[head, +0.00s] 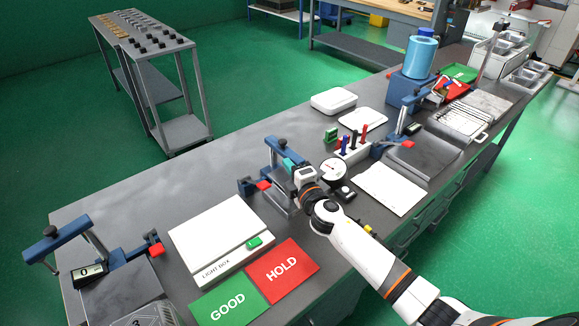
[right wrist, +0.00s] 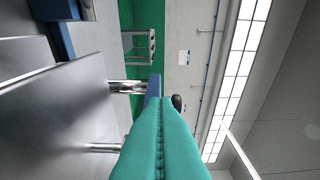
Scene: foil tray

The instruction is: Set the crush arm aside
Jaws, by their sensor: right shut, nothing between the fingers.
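A blue arm with a dark knob (head: 284,150), which I take to be the crush arm, stands at the middle fixture on the bench. My right gripper (head: 290,163) reaches in from the lower right and its teal fingers are at this blue arm. In the right wrist view the teal fingers (right wrist: 162,135) lie together, shut and empty. A blue part (right wrist: 153,88) and a black knob (right wrist: 177,103) show just past their tips. Whether the fingers touch the blue part I cannot tell. My left gripper is out of view.
A dial gauge (head: 333,173) and a rack of colored tools (head: 352,150) stand close to my right gripper. The light box (head: 215,236), GOOD card (head: 229,303) and HOLD card (head: 281,271) lie to the left. Other blue fixtures stand at left (head: 58,238) and right (head: 408,107).

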